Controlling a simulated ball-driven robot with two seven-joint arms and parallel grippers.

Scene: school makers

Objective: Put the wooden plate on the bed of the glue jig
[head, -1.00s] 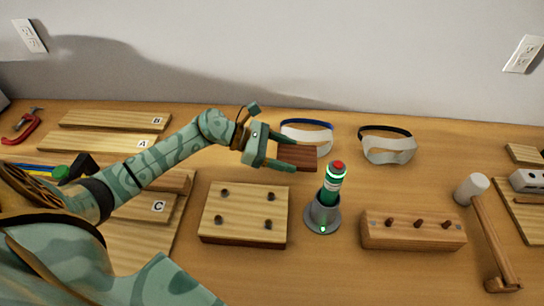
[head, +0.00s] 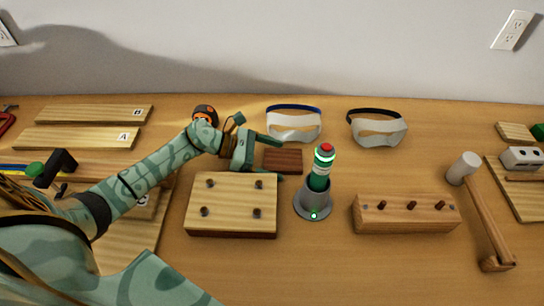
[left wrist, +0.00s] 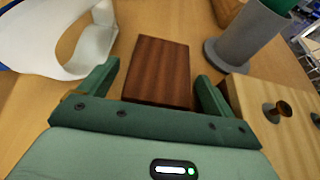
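The wooden plate (head: 283,161) is a small dark reddish-brown slab lying flat on the bench. My left gripper (head: 278,160) is open, with one finger on the plate's far side and one on its near side. In the left wrist view the plate (left wrist: 157,72) lies between the two spread fingers, with a gap visible at the right finger. What looks like the glue jig is a pale wooden block (head: 232,190) with several dark pegs, just nearer than the plate; its top between the pegs is bare. My right gripper is not in view.
A green bottle (head: 319,180) with a red cap stands in a grey holder (head: 313,205) right of the jig. White goggles (head: 294,127) lie behind the plate. A pegged brown block (head: 405,214) and a mallet (head: 484,215) lie to the right; boards (head: 75,139) lie left.

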